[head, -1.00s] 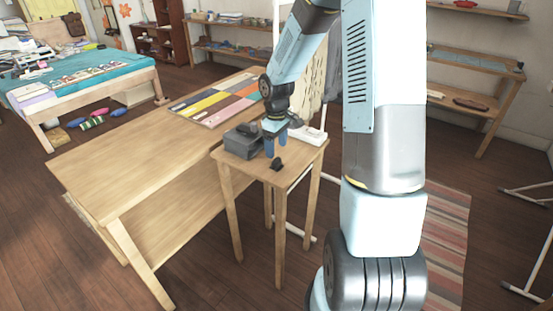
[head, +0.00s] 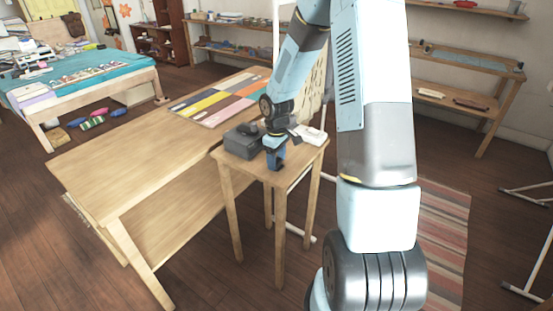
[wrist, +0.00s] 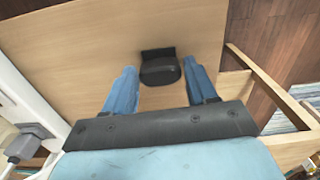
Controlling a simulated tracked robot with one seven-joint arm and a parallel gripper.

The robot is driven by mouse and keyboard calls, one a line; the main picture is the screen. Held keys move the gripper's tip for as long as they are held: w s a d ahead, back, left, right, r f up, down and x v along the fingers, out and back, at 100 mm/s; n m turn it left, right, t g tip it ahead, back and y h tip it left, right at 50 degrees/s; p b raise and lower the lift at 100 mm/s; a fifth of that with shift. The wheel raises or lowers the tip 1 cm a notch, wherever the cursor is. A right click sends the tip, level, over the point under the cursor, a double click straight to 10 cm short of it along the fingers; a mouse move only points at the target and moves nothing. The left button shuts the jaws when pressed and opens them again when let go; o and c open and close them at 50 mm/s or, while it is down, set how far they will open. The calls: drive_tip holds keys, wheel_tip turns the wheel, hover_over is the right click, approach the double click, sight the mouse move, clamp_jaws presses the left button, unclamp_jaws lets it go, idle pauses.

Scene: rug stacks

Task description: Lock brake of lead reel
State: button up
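A small black piece (wrist: 160,68) with a dark base stands on the small wooden table (head: 290,177). In the wrist view it is between the tips of my two blue fingers, with a gap on each side. My gripper (wrist: 162,72) is open and points down at the table; it also shows in the head view (head: 275,162), where it hides the black piece.
A white item (head: 313,134) lies at the table's back right. A long wooden table (head: 130,155) with coloured samples (head: 220,97) stands on the left. A striped rug (head: 445,230) lies on the floor at right. The small table's front right is clear.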

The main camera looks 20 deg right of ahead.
sight(277, 160)
drive_tip(key=c, duration=0.7)
drive_tip(key=shift+o, duration=0.2)
drive_tip(key=shift+m, duration=0.4)
drive_tip(key=o, duration=1)
drive_tip(key=shift+o, duration=0.2)
wheel_tip(277, 160, up, 14)
drive_tip(key=shift+f, duration=0.15)
